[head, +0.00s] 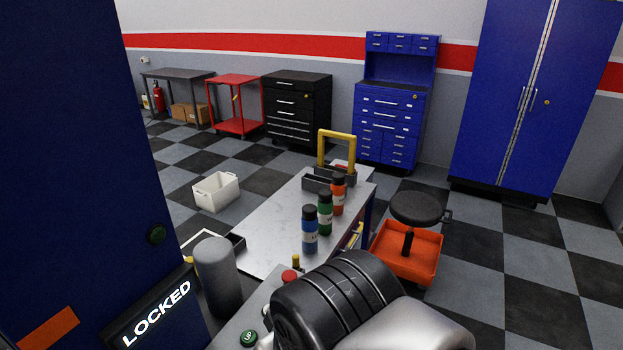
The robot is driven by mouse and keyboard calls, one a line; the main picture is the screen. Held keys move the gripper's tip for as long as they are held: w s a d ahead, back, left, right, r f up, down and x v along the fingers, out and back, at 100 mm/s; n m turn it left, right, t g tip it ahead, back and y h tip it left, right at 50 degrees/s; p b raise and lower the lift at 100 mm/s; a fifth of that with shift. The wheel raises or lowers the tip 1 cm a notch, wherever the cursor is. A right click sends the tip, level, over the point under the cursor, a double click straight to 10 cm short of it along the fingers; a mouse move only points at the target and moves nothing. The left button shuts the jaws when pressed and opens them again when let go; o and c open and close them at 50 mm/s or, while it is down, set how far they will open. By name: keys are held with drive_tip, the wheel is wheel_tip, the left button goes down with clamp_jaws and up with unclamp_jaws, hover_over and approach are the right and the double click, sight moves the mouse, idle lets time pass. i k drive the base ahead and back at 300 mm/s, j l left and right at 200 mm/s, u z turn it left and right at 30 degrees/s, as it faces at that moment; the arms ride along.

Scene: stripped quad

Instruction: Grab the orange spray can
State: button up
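The orange spray can (338,198) stands upright on a light grey work table (268,225), near its right edge. A blue can (310,232) stands nearer still, in the same row. No gripper fingers show in the head view, so my gripper's state is not visible.
A black stool (420,208) and an orange tray (409,268) are right of the table. A white bin (215,192) is on the floor left. A tall blue panel (75,150) blocks the left.

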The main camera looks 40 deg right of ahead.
sight(337, 184)
drive_tip(key=l+z, duration=0.15)
drive_tip(key=z, duration=1)
drive_tip(key=u, duration=0.2)
drive_tip(key=i+l+u, duration=0.85)
drive_tip(key=l+u, duration=0.3)
drive_tip(key=l, duration=0.2)
drive_tip(key=i+l, duration=0.15)
drive_tip(key=l, duration=0.25)
drive_tip(key=i+l, duration=0.15)
drive_tip(key=l, duration=0.25)
drive_tip(key=i+l, duration=0.15)
drive_tip(key=l, duration=0.25)
drive_tip(key=i+l, duration=0.2)
drive_tip(key=l, duration=0.15)
